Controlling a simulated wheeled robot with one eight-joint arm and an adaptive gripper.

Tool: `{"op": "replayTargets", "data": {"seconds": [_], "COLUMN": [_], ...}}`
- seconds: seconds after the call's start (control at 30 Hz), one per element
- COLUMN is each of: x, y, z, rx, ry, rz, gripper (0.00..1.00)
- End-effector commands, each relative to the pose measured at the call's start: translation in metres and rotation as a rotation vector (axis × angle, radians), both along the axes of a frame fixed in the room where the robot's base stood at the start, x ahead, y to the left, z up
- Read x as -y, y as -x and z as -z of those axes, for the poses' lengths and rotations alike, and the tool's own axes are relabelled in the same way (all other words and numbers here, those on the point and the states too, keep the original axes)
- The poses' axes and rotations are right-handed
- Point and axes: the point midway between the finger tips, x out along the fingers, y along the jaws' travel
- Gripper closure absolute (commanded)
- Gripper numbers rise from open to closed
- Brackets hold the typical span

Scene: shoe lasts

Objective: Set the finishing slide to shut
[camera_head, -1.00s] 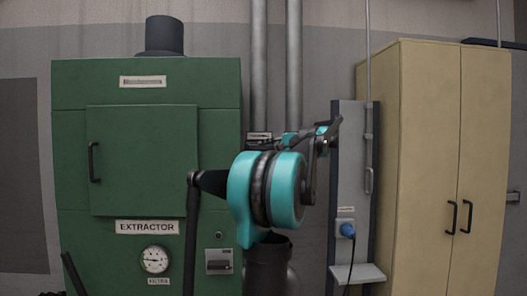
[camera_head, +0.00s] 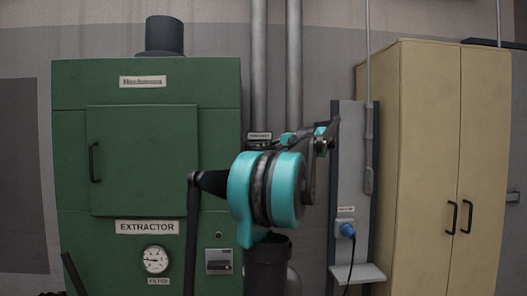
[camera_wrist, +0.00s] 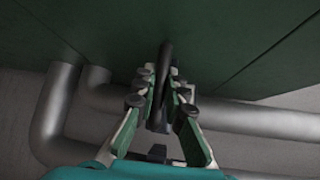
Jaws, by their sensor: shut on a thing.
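In the wrist view a dark bar-like handle (camera_wrist: 165,58) runs between the two fingers of my gripper (camera_wrist: 162,88). The fingers are closed on it from both sides. My fingers are not clear in the head view.
A green extractor cabinet (camera_head: 145,160) stands at the left. Two grey pipes (camera_head: 293,70) rise behind my arm. A grey panel with a blue plug (camera_head: 347,230) and a beige cupboard (camera_head: 430,160) stand at the right. Grey pipes (camera_wrist: 55,115) also flank my gripper in the wrist view.

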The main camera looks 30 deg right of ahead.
Motion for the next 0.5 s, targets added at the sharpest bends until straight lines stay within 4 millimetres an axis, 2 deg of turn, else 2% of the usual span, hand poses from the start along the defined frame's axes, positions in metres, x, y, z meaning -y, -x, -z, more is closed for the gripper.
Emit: {"op": "replayTargets", "data": {"seconds": [0.17, 0.5], "x": [0.003, 0.032], "y": [-0.005, -0.059], "z": [0.000, 0.000], "rx": [-0.001, 0.000], "ry": [0.001, 0.001], "rz": [-0.001, -0.001], "gripper": [1.00, 1.00]}}
